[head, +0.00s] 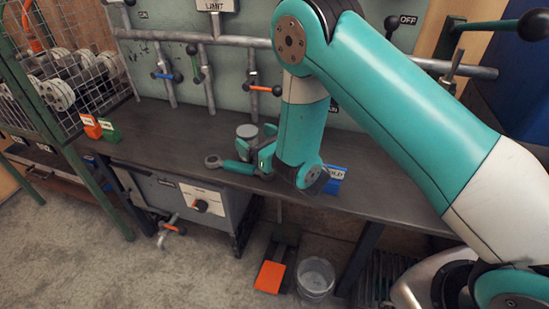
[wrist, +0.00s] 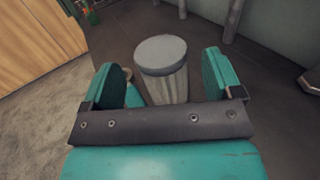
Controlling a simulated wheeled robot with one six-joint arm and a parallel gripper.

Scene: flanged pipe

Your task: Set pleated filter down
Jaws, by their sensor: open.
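The pleated filter is a grey ribbed cylinder with a flat round cap. In the wrist view the filter (wrist: 163,62) stands upright between the two teal fingers of my gripper (wrist: 172,82), with a gap visible at the right finger. My gripper is open around it; its lower end is hidden behind the gripper's dark crossbar. In the head view the filter's grey cap (head: 247,131) shows just left of my wrist, low over the dark workbench (head: 185,125). My gripper (head: 252,160) partly covers it there, and I cannot see its base contact clearly.
A grey ring-ended piece (head: 212,160) lies left of my gripper. A blue labelled block (head: 334,181) is right of my wrist. Orange (head: 91,126) and green (head: 109,130) blocks stand at the left. Pipes with valve handles (head: 263,88) rise behind. The bench between is clear.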

